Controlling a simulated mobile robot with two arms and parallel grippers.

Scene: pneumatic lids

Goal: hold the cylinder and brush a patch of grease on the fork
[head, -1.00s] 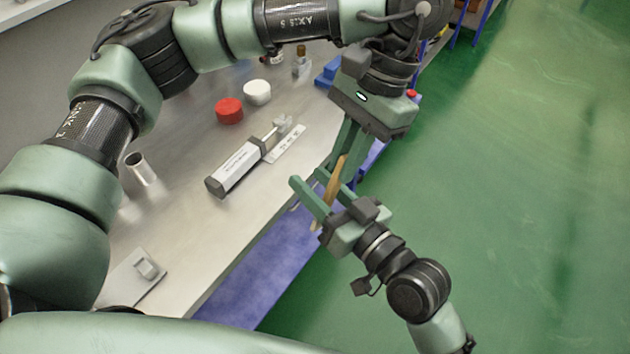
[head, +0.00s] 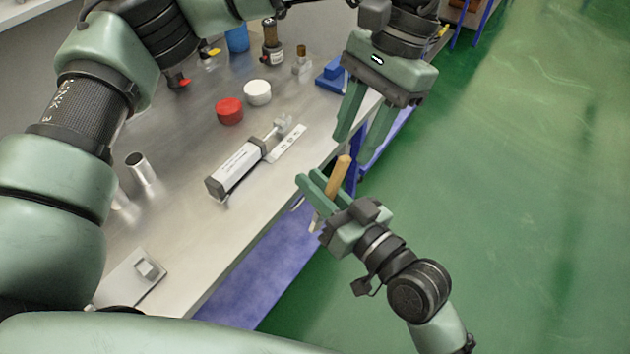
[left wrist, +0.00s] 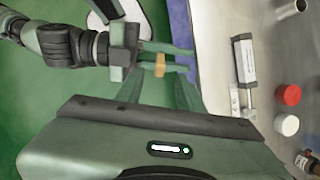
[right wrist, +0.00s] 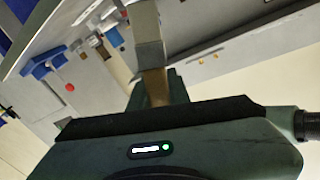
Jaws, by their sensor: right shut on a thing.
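The cylinder (head: 236,168), a pale body with dark end blocks, lies on the metal table in the head view. Its grey fork (head: 283,123) points away to the upper right. It also shows in the left wrist view (left wrist: 244,62). My right gripper (head: 313,187) is shut on a wooden-handled brush (head: 342,168), held beyond the table's front edge. The brush also shows in the right wrist view (right wrist: 154,86). My left gripper (head: 362,137) is open and empty, above and apart from the brush handle. I cannot make out the grease patch.
A red lid (head: 229,111) and a white lid (head: 257,92) sit behind the cylinder. A metal cup (head: 140,168) stands to its left, and a small plate with a block (head: 148,268) lies nearer. Bottles and a blue block (head: 331,75) stand at the back.

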